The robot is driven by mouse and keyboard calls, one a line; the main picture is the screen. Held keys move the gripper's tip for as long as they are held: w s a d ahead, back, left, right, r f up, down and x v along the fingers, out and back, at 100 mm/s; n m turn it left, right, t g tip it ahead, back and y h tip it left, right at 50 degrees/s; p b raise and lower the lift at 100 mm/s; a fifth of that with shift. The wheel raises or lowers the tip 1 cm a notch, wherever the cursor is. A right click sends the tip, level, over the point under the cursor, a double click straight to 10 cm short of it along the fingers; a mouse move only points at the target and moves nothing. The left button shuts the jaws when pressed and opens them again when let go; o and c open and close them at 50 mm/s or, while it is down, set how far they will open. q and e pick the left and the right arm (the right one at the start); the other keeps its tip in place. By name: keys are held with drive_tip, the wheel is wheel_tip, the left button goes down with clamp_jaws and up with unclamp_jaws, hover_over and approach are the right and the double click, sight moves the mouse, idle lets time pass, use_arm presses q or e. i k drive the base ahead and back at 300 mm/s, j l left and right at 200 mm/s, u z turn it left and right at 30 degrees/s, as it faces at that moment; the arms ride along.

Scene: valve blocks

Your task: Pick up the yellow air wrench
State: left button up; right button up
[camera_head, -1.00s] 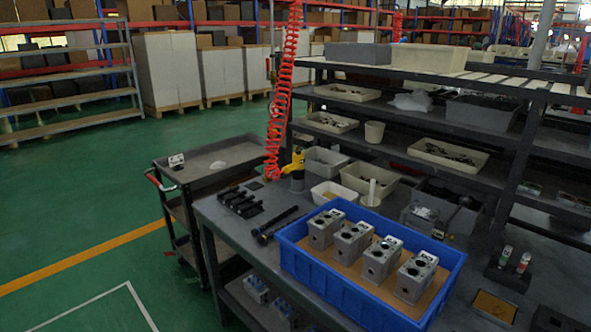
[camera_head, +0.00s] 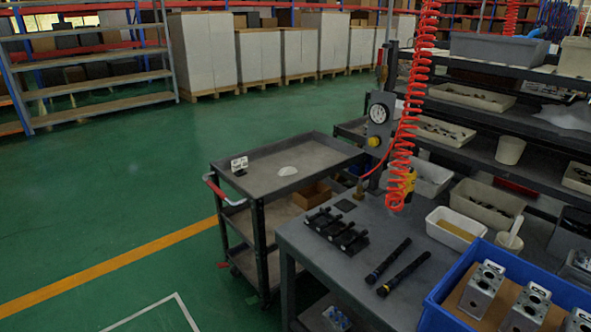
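The yellow air wrench (camera_head: 409,181) is at the back of the grey workbench (camera_head: 327,262), under the red coiled hose (camera_head: 411,100). The lower coils cover most of it, so only a little yellow shows. Whether it stands in a holder or touches the bench is hidden. Neither of my grippers is in view.
A blue crate (camera_head: 440,303) with grey valve blocks (camera_head: 482,290) fills the bench's right side. Two black tools (camera_head: 388,262) and a black rack (camera_head: 335,229) lie left of it. A white bin (camera_head: 452,229) is near the wrench. A grey cart (camera_head: 262,187) stands left; green floor is open.

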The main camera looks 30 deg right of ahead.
sight(410, 183)
drive_tip(key=i+j+u, duration=0.15)
drive_tip(key=i, duration=0.5)
drive_tip(key=i+j+u, duration=0.1)
drive_tip(key=i, duration=0.55)
